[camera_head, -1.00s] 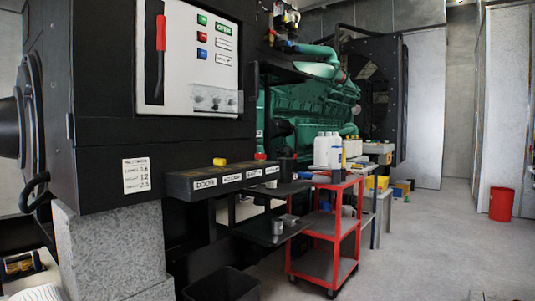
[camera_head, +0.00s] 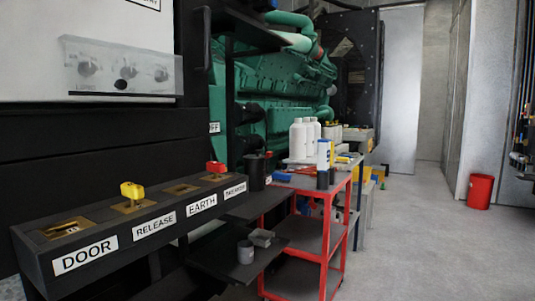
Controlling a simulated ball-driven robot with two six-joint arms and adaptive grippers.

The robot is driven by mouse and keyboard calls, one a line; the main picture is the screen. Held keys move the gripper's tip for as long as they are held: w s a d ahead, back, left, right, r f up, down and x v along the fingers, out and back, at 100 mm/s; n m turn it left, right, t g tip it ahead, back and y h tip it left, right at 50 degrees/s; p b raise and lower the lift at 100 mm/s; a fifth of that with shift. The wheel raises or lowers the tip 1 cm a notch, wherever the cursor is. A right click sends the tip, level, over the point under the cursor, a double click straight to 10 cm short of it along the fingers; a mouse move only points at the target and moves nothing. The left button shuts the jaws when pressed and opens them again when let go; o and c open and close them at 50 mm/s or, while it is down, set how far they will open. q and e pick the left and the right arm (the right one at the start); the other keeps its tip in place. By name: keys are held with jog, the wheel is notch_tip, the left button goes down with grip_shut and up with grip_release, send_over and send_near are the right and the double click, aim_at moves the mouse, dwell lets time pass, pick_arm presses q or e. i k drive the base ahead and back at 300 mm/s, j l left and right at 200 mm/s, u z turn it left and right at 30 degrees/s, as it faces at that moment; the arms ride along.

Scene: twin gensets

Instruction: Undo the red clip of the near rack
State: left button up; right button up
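I cannot make out a red clip or a rack that I can name with certainty. A red key-like piece (camera_head: 215,168) stands up from the far end of a black switch box (camera_head: 130,225) at the left. Whether it is the clip, I cannot tell. A yellow key (camera_head: 132,191) stands in the same box behind the RELEASE label. The box also carries DOOR and EARTH labels and a fourth one too small to read surely. Neither of my grippers is in view.
A red trolley (camera_head: 347,207) with white bottles (camera_head: 297,140) on top stands at the middle. A black shelf (camera_head: 205,262) holds a grey cup (camera_head: 245,252). Behind is a green engine (camera_head: 275,85). A red bin (camera_head: 480,191) stands at right. The grey floor (camera_head: 420,240) is clear.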

aim_at(269, 154)
jog(key=u, duration=0.4)
jog(key=i+l+u, duration=0.5)
jog(key=l, duration=0.15)
jog(key=i+l+u, duration=0.25)
jog(key=i+l, duration=0.15)
jog(key=l, duration=0.25)
jog(key=i+l, duration=0.15)
jog(key=l, duration=0.25)
jog(key=i+l+u, duration=0.1)
jog(key=l, duration=0.3)
jog(key=i+l, duration=0.2)
jog(key=l, duration=0.25)
jog(key=i+l+u, duration=0.1)
jog(key=l, duration=0.3)
jog(key=i+l, duration=0.15)
jog(key=l, duration=0.3)
jog(key=i+l, duration=0.15)
jog(key=l, duration=0.25)
